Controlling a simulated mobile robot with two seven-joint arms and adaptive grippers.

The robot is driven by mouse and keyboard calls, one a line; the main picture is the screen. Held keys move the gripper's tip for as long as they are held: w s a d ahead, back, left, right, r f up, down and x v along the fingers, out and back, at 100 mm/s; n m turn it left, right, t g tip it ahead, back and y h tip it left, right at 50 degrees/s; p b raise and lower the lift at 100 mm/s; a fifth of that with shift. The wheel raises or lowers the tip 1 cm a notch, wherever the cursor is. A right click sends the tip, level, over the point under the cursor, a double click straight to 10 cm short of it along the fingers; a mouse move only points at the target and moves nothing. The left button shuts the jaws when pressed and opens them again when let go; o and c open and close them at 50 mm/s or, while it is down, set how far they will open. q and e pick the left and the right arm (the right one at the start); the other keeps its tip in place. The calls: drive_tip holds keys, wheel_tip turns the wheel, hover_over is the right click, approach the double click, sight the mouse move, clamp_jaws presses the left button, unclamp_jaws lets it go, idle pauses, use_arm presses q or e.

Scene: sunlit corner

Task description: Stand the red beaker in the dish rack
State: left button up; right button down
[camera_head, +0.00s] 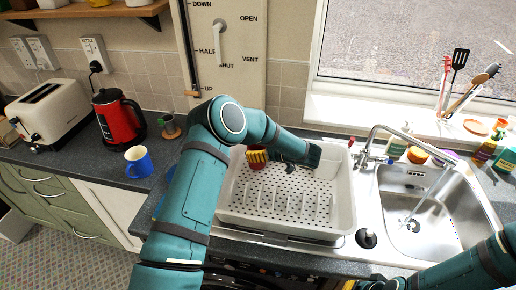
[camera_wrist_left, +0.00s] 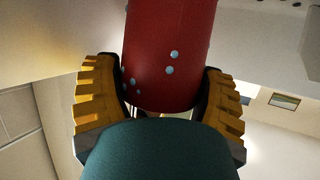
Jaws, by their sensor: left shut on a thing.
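The red beaker (camera_head: 257,166) is at the back left of the white dish rack (camera_head: 285,224) in the head view. My left gripper (camera_head: 257,154) is shut on it, its yellow fingers in front of much of it. In the left wrist view the beaker (camera_wrist_left: 168,45) is dark red with pale blue dots, between the two yellow fingers of the left gripper (camera_wrist_left: 160,95). I cannot tell whether the beaker touches the rack floor or hangs just above it.
The rack has a perforated floor with upright dividers and looks otherwise empty. A steel sink (camera_head: 415,215) with a tap (camera_head: 375,135) is at its right. A blue mug (camera_head: 138,162), red kettle (camera_head: 119,118) and toaster (camera_head: 55,110) stand on the counter at left.

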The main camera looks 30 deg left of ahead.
use_arm(q)
drive_tip(key=shift+f, duration=0.15)
drive_tip(key=o, duration=1.1)
drive_tip(key=shift+r, duration=0.2)
drive_tip(key=v, duration=1.2)
drive_tip(key=shift+f, duration=0.1)
